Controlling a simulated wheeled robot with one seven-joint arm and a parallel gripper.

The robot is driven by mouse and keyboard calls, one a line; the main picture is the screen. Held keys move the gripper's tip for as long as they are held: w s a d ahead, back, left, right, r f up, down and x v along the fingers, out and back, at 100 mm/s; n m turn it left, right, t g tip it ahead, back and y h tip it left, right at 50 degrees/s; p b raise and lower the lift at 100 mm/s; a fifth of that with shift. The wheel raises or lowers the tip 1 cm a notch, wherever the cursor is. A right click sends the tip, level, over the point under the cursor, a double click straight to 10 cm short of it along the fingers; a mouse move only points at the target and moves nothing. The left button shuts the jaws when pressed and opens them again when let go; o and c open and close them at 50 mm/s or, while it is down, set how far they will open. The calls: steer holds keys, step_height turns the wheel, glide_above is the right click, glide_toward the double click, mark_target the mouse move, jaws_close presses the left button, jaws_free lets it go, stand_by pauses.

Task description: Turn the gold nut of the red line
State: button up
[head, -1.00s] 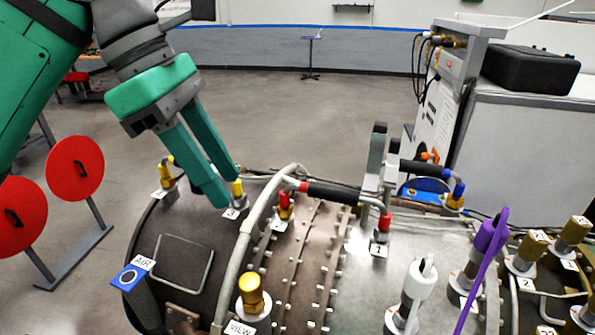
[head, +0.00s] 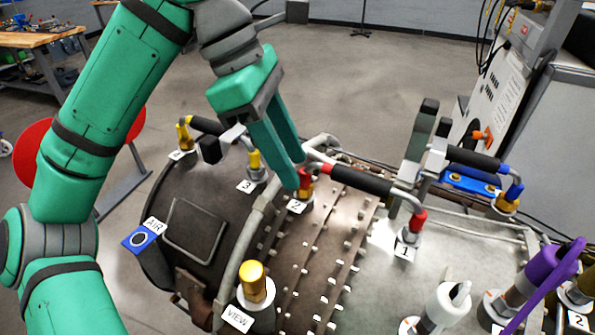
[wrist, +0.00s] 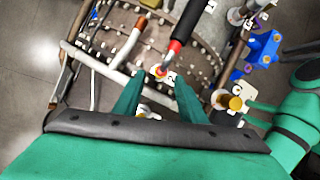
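The red line (head: 362,180) is a black-sleeved hose with red ends, running between the fittings labelled 2 and 1 on the turbine casing. At label 2 (head: 297,207), a gold nut (head: 304,194) sits under the red end, partly hidden by my gripper. At label 1, the nut (head: 408,238) under the other red end looks silver. My gripper (head: 297,174) points down at the label 2 fitting. In the wrist view, its fingers (wrist: 157,84) are apart, with the red end (wrist: 162,71) between or just beyond their tips. I cannot tell whether they touch the nut.
A grey pipe (head: 253,220) curves beside the fingers. A blue-ended line (head: 480,160), a white handle (head: 447,303) and a purple handle (head: 525,280) stand to the right. Open floor lies behind.

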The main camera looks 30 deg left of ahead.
mark_target(305, 189)
steer(key=x, duration=0.3)
steer(key=shift+d+f, duration=0.2)
steer(key=shift+f, duration=0.05)
steer(key=shift+c, duration=0.2)
jaws_close()
